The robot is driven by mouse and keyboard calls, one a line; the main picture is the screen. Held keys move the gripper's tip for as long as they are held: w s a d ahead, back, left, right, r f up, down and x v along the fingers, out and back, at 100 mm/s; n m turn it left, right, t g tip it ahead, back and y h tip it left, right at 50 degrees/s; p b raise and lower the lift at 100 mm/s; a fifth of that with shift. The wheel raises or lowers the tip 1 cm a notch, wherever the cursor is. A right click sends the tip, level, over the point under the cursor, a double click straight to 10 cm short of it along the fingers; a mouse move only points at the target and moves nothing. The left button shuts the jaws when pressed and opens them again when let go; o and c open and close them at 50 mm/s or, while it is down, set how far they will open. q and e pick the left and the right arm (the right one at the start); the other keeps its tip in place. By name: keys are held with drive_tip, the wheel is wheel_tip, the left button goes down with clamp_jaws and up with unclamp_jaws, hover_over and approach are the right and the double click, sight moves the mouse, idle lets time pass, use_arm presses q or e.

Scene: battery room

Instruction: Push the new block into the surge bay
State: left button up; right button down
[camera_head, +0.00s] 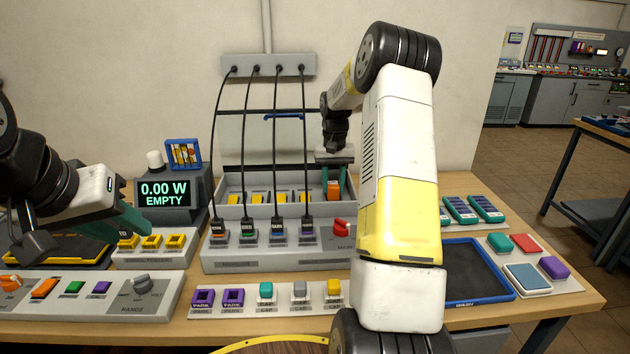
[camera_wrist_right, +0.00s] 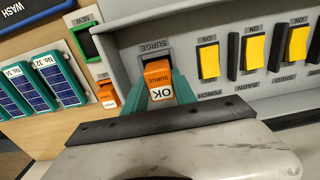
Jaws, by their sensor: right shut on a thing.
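The new block is orange, marked SURGE and OK (camera_wrist_right: 158,82), and sits between the teal fingers of my right gripper (camera_wrist_right: 163,92). It is at the mouth of the bay labelled SURGE (camera_wrist_right: 153,52) in the grey panel; how deep it sits is hard to tell. In the head view the orange block (camera_head: 334,189) and my right gripper (camera_head: 334,184) are at the right end of the panel's upper row. My left gripper (camera_head: 128,220), with green fingers, hangs at the left above the bench; its finger gap is not clear.
A green-rimmed slot labelled NEW (camera_wrist_right: 88,42) and another orange block (camera_wrist_right: 107,96) lie beside the panel. Yellow switches (camera_wrist_right: 252,52) line the bays. Black cables (camera_head: 243,140) hang in front of the panel. A blue-rimmed tray (camera_head: 478,272) stands at the right.

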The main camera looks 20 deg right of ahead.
sight(333, 184)
drive_tip(key=shift+f, duration=0.55)
drive_tip(key=c, duration=1.3)
unclamp_jaws()
drive_tip(key=shift+r, duration=5.5)
